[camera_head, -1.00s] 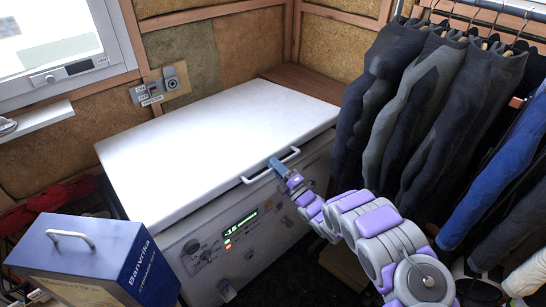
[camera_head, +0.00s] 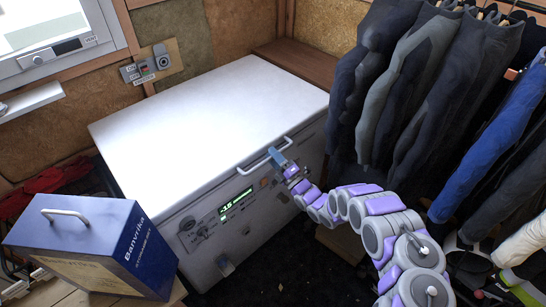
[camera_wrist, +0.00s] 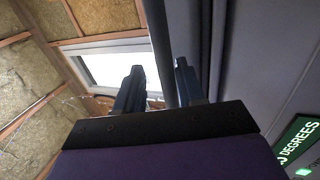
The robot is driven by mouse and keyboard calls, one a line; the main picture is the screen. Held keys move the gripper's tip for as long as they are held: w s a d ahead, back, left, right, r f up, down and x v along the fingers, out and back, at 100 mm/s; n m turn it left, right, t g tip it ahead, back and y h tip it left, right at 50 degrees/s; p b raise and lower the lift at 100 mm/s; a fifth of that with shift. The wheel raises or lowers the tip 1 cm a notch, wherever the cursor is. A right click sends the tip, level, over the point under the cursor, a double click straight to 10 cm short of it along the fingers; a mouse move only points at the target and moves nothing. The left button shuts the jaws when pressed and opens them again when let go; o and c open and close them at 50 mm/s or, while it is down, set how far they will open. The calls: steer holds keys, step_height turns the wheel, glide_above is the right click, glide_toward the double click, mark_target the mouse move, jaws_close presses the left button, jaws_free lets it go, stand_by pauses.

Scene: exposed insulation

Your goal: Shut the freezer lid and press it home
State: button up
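The white freezer lid (camera_head: 210,120) lies over the chest freezer body (camera_head: 240,230) in the head view and looks level. Whether a thin gap remains under its front edge I cannot tell. The lid handle (camera_head: 240,171) is a pale bar on the front edge. My gripper (camera_head: 277,156) is at the right end of this handle. In the wrist view my gripper's two dark fingers (camera_wrist: 158,85) stand apart, with the bar of the handle (camera_wrist: 160,35) passing between them, nearer the right finger. Space shows beside the left finger, so the grip looks open.
A lit green display (camera_head: 236,202) is on the freezer front. A blue box (camera_head: 95,245) stands at the front left. Hanging dark suits (camera_head: 420,90) crowd the right side. A wooden ledge (camera_head: 300,62) is behind the freezer. Dark floor shows in front.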

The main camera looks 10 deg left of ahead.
steer(key=shift+a, duration=0.15)
steer(key=shift+s+a, duration=0.1)
steer(key=shift+a, duration=0.2)
steer(key=shift+s+d+f, duration=0.15)
steer(key=shift+s+f, duration=0.15)
steer(key=v, duration=1.7)
steer(key=shift+w+d+r+p, duration=0.2)
steer(key=shift+w+d+p, duration=0.05)
steer(key=shift+p, duration=0.1)
